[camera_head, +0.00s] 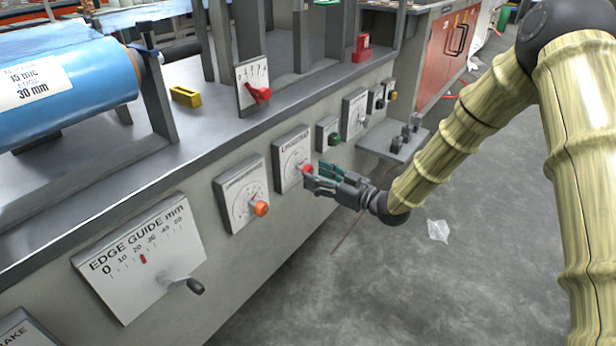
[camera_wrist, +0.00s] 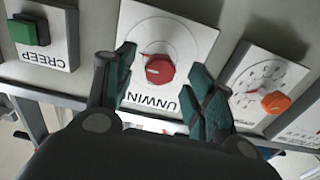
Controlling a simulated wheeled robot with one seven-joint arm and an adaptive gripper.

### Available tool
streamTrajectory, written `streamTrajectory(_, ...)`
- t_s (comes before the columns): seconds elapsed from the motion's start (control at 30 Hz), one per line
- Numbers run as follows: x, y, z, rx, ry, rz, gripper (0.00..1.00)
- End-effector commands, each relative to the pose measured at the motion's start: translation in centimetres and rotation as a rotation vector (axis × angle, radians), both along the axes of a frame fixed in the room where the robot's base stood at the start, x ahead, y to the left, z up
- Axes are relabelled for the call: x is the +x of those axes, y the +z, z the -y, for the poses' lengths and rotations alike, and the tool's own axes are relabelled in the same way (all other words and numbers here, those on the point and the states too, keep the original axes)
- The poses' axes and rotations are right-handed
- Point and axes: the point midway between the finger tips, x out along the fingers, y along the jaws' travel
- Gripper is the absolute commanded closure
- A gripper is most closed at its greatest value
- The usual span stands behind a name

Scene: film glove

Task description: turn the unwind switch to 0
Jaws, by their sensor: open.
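The unwind switch is a round red knob (camera_wrist: 159,70) with a pointer, on a white plate (camera_wrist: 188,28) marked UNWIN in the wrist view, where the lettering appears upside down. In the head view the red knob (camera_head: 307,170) shows at the lower right of its plate (camera_head: 291,152), partly behind my fingers. My gripper (camera_head: 318,178) is in front of the panel at this knob. In the wrist view my gripper (camera_wrist: 163,88) is open, with a green finger on each side of the knob. Visible gaps separate the fingers from it. The dial's figures are too small to read.
An orange knob (camera_head: 261,208) on a dial plate stands left of the switch. A green CREEP button (camera_wrist: 29,31) is on its other side. The edge guide plate (camera_head: 143,257) has a protruding crank (camera_head: 195,287). A small shelf (camera_head: 393,139) juts out beyond. The floor is mostly clear.

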Motion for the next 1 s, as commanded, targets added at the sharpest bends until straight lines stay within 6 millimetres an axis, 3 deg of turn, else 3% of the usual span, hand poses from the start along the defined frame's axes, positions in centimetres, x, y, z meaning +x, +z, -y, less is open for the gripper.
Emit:
streamTrajectory(0.3, 1.9, -0.1, -2.7, 0.001, 0.0, -0.001, 0.46)
streamTrajectory(0.67, 2.2, 0.0, -3.1, 0.0, 0.0, -0.001, 0.46)
streamTrajectory(0.93, 2.2, 0.0, -3.0, 0.0, 0.0, -0.001, 0.91)
streamTrajectory(1.0, 2.2, 0.0, -3.0, 0.0, 0.0, -0.001, 0.92)
